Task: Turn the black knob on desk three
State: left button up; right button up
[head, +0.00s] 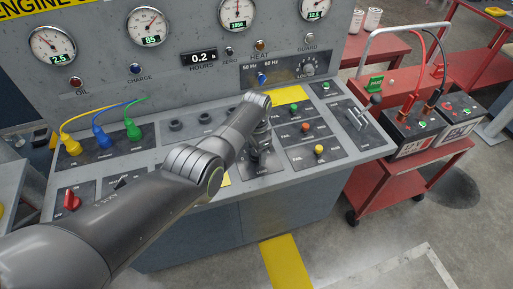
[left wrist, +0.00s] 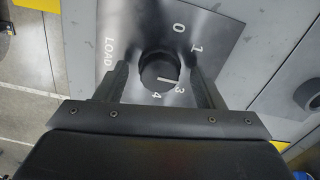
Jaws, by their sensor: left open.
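The black knob (left wrist: 158,72) sits on a dark plate (left wrist: 215,25) marked LOAD, with the numerals 0, 1, 3 and 4 visible around it. A white line on the knob points toward the 3 and 4 side. My left gripper (left wrist: 161,80) is open, with one finger on each side of the knob; whether they touch it I cannot tell. In the head view my left gripper (head: 258,143) is over the LOAD plate (head: 264,169) on the grey desk, and the arm and gripper hide much of the knob. My right gripper is not in view.
Yellow, blue and green plugs with cables (head: 102,138) stand on the desk's left. A red switch (head: 71,201) is at front left. Button panels (head: 305,128) lie right of the gripper. A red cart (head: 405,165) with battery boxes stands beyond the desk's right edge.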

pick_arm(q)
jog(key=shift+r, duration=0.1)
jog(key=shift+r, duration=0.3)
notch_tip(320, 180, up, 5)
jog(key=shift+f+p, duration=0.1)
jog(key=shift+p, duration=0.65)
notch_tip(320, 180, up, 12)
jog(key=b, duration=0.2)
jog(key=shift+s+f, duration=0.1)
jog(key=shift+f, duration=0.1)
